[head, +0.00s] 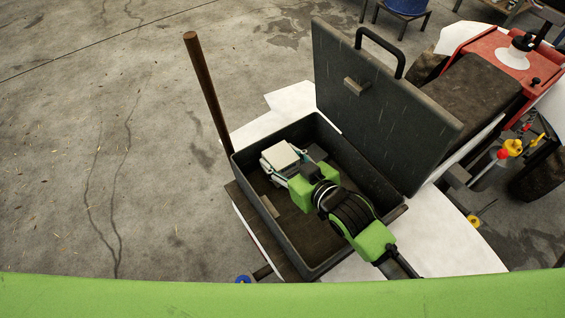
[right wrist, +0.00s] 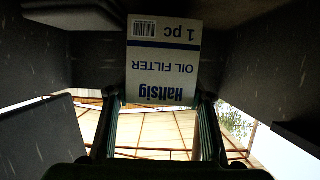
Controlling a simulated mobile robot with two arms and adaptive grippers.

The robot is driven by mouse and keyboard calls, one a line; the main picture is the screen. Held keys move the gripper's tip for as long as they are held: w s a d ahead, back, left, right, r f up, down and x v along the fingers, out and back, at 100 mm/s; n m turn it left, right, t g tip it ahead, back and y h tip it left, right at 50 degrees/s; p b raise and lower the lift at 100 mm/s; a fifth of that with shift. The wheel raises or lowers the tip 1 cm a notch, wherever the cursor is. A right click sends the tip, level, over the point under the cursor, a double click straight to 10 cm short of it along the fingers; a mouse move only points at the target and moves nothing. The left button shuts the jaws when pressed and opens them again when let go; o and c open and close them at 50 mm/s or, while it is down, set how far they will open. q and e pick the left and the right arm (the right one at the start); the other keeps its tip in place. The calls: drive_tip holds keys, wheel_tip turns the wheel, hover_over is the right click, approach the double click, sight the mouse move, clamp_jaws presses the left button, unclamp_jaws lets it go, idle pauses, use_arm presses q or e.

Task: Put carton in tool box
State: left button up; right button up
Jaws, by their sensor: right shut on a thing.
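The carton (head: 281,156) is a small white box. In the right wrist view the carton (right wrist: 164,62) shows oil filter lettering and a barcode, upside down, between the two fingers. The tool box (head: 241,170) is dark grey, with its lid (head: 375,105) standing open at the back right. My right gripper (head: 284,171) is shut on the carton, and both are over or inside the left back part of the open box. I cannot tell whether the carton touches the box floor. My left gripper does not show.
A brown wooden handle (head: 207,90) stands upright at the box's left back corner. White sheeting (head: 290,97) lies around the box. A red tractor (head: 490,60) stands at the back right. The concrete floor (head: 90,150) at the left is clear.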

drive_tip(key=shift+f, duration=0.9)
drive_tip(key=shift+f, duration=0.15)
drive_tip(key=o, duration=1.3)
drive_tip(key=v, duration=0.7)
drive_tip(key=shift+s+d+r+b, duration=0.15)
drive_tip(key=shift+s+r+b, duration=0.05)
drive_tip(key=shift+b, duration=0.2)
